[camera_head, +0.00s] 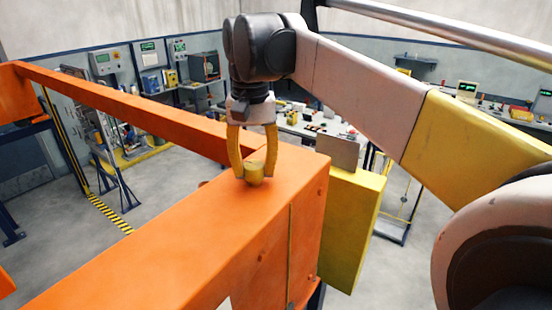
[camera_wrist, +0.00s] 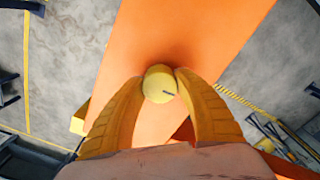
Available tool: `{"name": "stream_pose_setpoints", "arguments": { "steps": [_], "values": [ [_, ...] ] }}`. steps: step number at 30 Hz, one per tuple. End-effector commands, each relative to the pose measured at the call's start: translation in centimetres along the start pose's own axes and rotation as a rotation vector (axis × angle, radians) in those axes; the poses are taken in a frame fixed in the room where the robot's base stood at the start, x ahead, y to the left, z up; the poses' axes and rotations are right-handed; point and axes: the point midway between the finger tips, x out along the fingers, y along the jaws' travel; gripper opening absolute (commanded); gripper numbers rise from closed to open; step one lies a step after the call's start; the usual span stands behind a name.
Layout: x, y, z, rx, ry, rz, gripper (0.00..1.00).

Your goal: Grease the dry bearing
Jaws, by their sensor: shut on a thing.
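My gripper (camera_head: 253,178) has two curved yellow fingers and points straight down over an orange beam (camera_head: 180,225). It is shut on a small round yellow cap (camera_head: 254,170), which sits between the fingertips at the beam's top face. In the wrist view, the fingertips (camera_wrist: 161,84) close on both sides of the yellow cap (camera_wrist: 159,84), which has a short dark mark on top. I cannot tell whether the cap touches the beam or is just above it. No bearing can be made out; anything beneath the cap is hidden.
A yellow block (camera_head: 352,230) with a grey plate (camera_head: 338,151) stands by the beam's right end. A second orange beam (camera_head: 140,112) runs behind to the left. Benches with equipment (camera_head: 180,75) line the back wall. Open grey floor (camera_head: 165,185) lies between the beams.

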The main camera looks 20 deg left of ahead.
Motion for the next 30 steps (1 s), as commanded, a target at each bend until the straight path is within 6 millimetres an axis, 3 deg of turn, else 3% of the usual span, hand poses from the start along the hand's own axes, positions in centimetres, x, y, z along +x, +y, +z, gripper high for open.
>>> {"name": "stream_pose_setpoints", "arguments": {
  "steps": [12, 30],
  "values": [
    [0.03, 0.05, -0.01, 0.222, 0.0, 0.0, 0.07],
    [0.04, 0.06, -0.01, 0.266, 0.0, 0.0, 0.07]
  ]
}}
